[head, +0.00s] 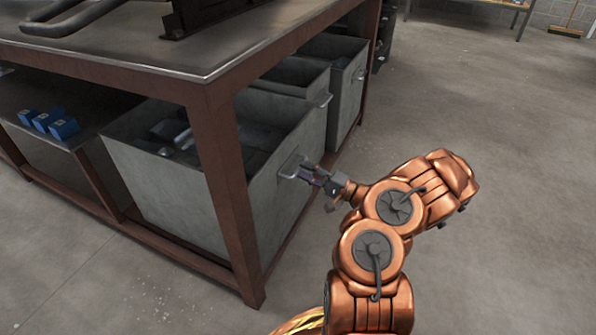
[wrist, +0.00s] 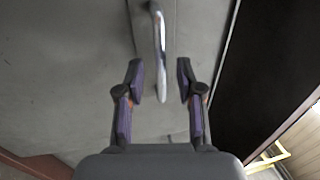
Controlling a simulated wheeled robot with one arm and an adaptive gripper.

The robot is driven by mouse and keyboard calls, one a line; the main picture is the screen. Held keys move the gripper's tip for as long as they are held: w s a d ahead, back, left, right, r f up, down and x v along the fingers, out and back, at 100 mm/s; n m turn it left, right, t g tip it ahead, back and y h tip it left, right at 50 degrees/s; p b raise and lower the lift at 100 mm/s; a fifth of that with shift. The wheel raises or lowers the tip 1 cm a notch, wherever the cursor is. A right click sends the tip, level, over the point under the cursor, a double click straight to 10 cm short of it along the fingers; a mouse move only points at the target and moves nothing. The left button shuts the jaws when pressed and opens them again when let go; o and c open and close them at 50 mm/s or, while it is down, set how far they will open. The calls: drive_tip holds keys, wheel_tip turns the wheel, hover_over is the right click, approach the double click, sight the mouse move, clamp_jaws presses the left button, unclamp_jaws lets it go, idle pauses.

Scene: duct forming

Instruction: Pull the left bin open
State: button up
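The left bin (head: 160,190) is a grey metal bin under the workbench, with its handled face toward the open floor at right. Its metal handle (head: 291,166) sticks out from that face. In the wrist view the handle (wrist: 158,50) runs up and down, and its lower end lies between the fingertips. My gripper (head: 312,177) is at the handle in the head view. In the wrist view my gripper (wrist: 160,75) is open, with one finger on each side of the handle and a gap on both sides. Dark parts lie inside the bin.
A second grey bin (head: 351,98) with its own handle stands further back under the bench. A reddish-brown bench leg (head: 222,185) stands close to the left bin. Blue boxes (head: 62,128) sit on a low shelf at left. The floor (head: 480,130) at right is clear.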

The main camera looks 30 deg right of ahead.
drive_tip(key=shift+b+x, duration=0.3)
drive_tip(key=shift+x, duration=1.1)
clamp_jaws()
